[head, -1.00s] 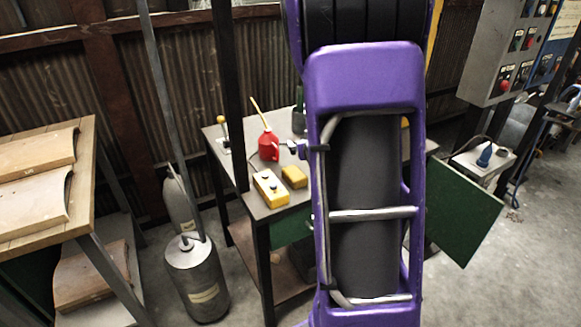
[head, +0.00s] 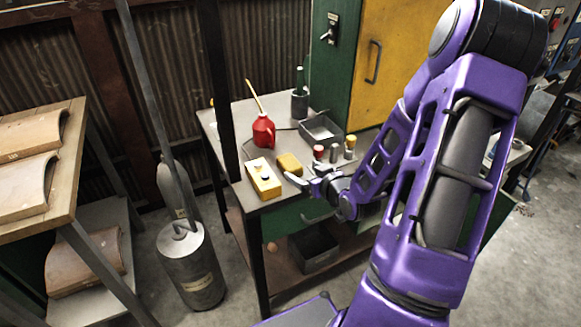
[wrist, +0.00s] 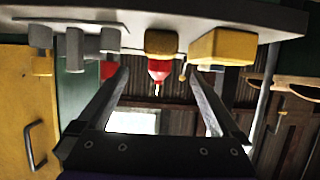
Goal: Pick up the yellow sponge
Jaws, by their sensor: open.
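The yellow sponge (head: 289,164) is a small block lying on the grey table, right of a yellow button box (head: 263,179). My gripper (head: 308,188) is open and empty near the table's front edge, a little to the right of the sponge and apart from it. The wrist view is upside down, with the tabletop along its top. There, what looks like the sponge (wrist: 158,42) shows between the open fingers (wrist: 158,75), ahead of their tips, with the red oil can (wrist: 160,70) behind it.
The red oil can (head: 263,132) stands behind the sponge. Several small capped cylinders (head: 334,153) stand to its right, close to my gripper. A dark post (head: 226,90) rises by the table's left side.

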